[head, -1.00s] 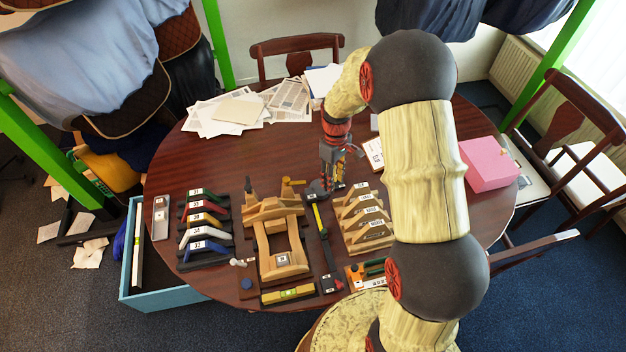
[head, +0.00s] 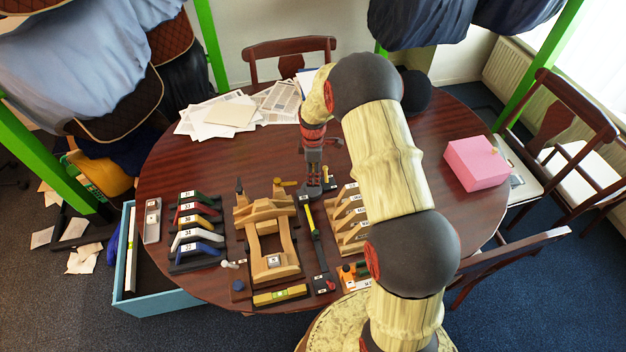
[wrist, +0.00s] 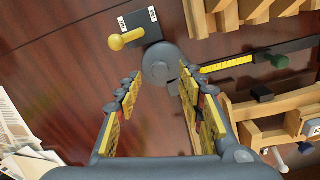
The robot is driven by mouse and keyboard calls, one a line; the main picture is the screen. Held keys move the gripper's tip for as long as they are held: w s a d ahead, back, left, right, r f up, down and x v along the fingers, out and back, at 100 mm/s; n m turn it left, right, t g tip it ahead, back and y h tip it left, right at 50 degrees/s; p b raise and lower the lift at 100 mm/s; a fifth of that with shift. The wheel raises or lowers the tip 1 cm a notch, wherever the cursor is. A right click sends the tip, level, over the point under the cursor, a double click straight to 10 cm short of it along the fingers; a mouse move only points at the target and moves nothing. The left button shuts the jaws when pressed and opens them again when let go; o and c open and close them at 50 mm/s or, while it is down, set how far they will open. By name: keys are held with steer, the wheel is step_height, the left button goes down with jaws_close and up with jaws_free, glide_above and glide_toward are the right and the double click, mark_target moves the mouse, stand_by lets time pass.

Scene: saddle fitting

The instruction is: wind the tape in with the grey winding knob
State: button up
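My gripper (wrist: 160,84) is open, with its two fingers spread. In the wrist view a round grey knob-like part (wrist: 158,64) lies just beyond and between the fingertips. I see no finger closed on it. The yellow tape (wrist: 228,65) runs out to the right beside it, along a dark rail with a green knob (wrist: 279,62). In the head view my gripper (head: 314,189) points down at the far end of the rail, covering most of the grey part. The yellow tape (head: 310,217) shows there too.
A yellow knob (wrist: 116,42) on a labelled black plate stands close to the grey part. The wooden saddle frame (head: 240,225) is left of the rail, and labelled wooden pieces (head: 347,222) are right. A pink box (head: 475,163) sits farther right.

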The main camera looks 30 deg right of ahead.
steer(key=shift+f, duration=1.55)
steer(key=shift+c, duration=0.6)
jaws_close()
